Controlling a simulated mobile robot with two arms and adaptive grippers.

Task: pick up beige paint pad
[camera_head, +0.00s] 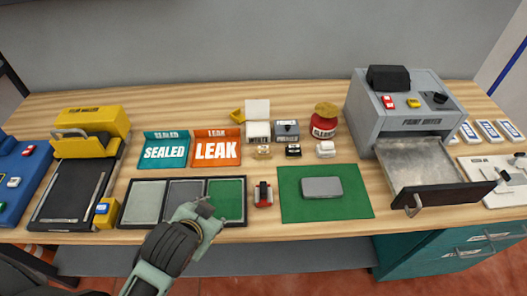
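No pad in the camera_head view is clearly marked as the beige paint pad. A black-framed tray (247,217) at the front holds a pale grey panel (148,200), a darker grey panel (183,193) and a green panel (225,190). My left gripper (203,211) is over the front edge of this tray, near the green panel. My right gripper is not in view.
A grey machine (365,115) has its drawer (425,172) pulled out at the right. A green mat (325,211) bears a grey block (321,187). A red-black item (263,195) stands between tray and mat. A yellow machine (92,122) stands left.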

